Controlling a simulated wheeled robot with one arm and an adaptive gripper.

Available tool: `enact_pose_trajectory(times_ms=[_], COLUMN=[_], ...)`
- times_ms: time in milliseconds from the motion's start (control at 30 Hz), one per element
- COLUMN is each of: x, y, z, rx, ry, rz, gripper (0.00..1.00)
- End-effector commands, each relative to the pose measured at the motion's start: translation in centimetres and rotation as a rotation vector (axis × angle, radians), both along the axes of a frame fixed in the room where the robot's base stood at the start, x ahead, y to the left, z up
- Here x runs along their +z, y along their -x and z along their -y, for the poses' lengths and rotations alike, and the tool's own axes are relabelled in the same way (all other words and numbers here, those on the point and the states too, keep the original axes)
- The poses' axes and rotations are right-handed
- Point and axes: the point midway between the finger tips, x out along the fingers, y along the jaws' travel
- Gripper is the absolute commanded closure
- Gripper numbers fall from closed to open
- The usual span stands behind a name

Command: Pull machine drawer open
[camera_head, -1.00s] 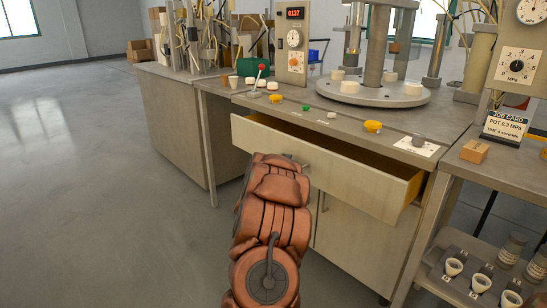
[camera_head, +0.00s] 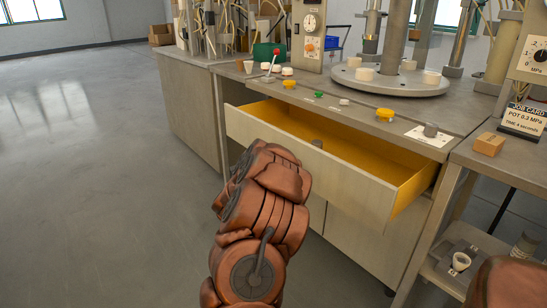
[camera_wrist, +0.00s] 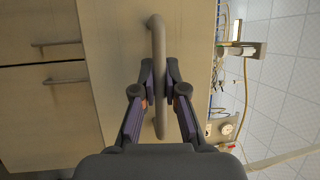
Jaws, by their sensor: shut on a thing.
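My gripper (camera_wrist: 160,84) is shut on the handle, one finger on each side of the bar. In the head view my arm hides most of the gripper and handle.
The bench top (camera_head: 320,98) carries yellow and green buttons, a red-knobbed lever (camera_head: 274,60) and a round turntable (camera_head: 390,80). A side table with a small tan block (camera_head: 489,144) and a job card (camera_head: 522,120) stands at right. Open floor (camera_head: 90,180) lies at left.

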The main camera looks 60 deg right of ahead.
Motion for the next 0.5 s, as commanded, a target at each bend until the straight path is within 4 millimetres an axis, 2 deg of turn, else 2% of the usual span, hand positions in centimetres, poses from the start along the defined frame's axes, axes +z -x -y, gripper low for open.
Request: enact_pose_trajectory(times_ms=[67,100,333,500], x=[-0.03,-0.05,-0.03,-0.02], y=[-0.01,-0.01,0.0,0.0], z=[0.0,-0.01,0.0,-0.01], rx=[0.0,0.0,-0.001,-0.001], ry=[-0.001,-0.001,-0.001,0.0], rz=[0.0,0.0,0.0,0.0], gripper=[1.0,0.88,0.64,0.63])
